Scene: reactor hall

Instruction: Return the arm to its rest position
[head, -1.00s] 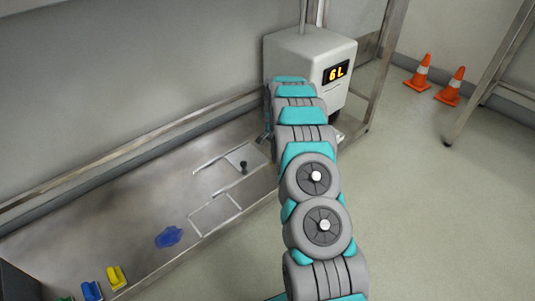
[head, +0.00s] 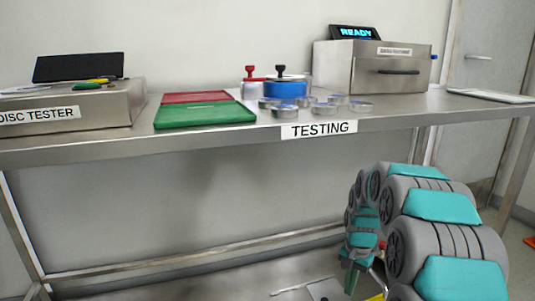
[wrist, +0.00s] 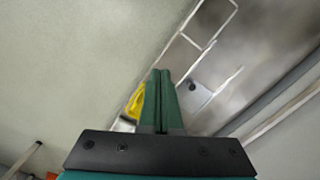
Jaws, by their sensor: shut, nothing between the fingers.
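My teal and grey arm is bent at the lower right of the head view, in front of the bench and below its top. My gripper (wrist: 160,78) has its two dark green fingers together in the wrist view, with nothing between them. In the head view the end of the arm hangs low near the picture's bottom edge, and its fingertips are hard to make out. A yellow thing (wrist: 135,103) shows just left of the fingers in the wrist view; whether it touches them I cannot tell.
The steel bench (head: 205,146) carries a disc tester (head: 130,105), a green tray (head: 204,114), a red tray (head: 196,97), a blue pot (head: 286,89), several small round dishes and a metal box (head: 372,68) reading READY. Below, thin metal frames (wrist: 213,98) lie on a grey surface.

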